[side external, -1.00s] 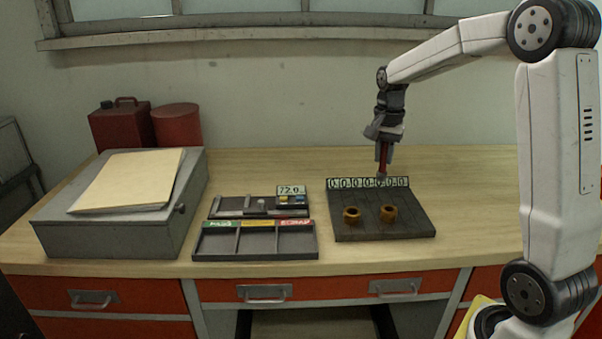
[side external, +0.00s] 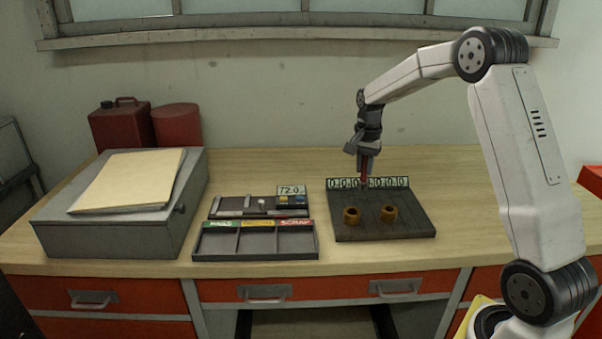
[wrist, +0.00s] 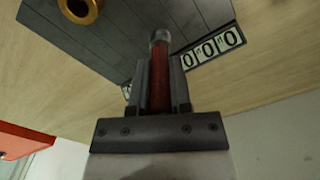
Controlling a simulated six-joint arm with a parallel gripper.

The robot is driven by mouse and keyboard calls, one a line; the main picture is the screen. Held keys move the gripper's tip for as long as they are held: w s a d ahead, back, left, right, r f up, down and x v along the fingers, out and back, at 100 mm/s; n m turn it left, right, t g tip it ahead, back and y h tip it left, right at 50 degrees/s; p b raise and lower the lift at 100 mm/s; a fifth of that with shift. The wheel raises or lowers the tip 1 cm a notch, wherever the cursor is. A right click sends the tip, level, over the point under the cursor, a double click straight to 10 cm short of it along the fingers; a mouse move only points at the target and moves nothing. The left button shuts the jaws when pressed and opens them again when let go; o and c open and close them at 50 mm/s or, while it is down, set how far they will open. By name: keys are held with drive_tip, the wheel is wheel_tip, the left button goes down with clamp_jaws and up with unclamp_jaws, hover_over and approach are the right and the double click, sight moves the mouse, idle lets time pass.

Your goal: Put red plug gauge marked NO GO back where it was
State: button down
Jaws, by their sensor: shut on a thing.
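My gripper (side external: 365,172) is shut on the red plug gauge (wrist: 160,85). In the wrist view the gauge lies between the two fingers, and its grey metal end points away from the gripper. In the side view the gauge hangs upright at the back of the dark grey board (side external: 372,226), in front of part of the number strip (side external: 393,183). I cannot tell whether its lower end touches the board. The NO GO marking cannot be read. Two brass rings stand on the board, one at left (side external: 352,215) and one at right (side external: 389,213).
A three-compartment tray (side external: 255,257) with coloured labels stands to the left, with a gauge display (side external: 291,190) behind it. A grey box (side external: 110,233) with a folder (side external: 128,180) is at far left. Red cans (side external: 122,126) stand behind it. The table at right is clear.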

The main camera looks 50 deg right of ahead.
sight(362, 181)
drive_tip(key=shift+w+d+f, duration=0.1)
drive_tip(key=shift+w+f, duration=0.1)
drive_tip(key=shift+f, duration=1.6)
drive_tip(key=shift+f, duration=0.15)
drive_tip(key=c, duration=0.5)
unclamp_jaws()
drive_tip(key=shift+c, duration=0.2)
wheel_tip(362, 181, up, 12)
drive_tip(key=shift+r, duration=0.15)
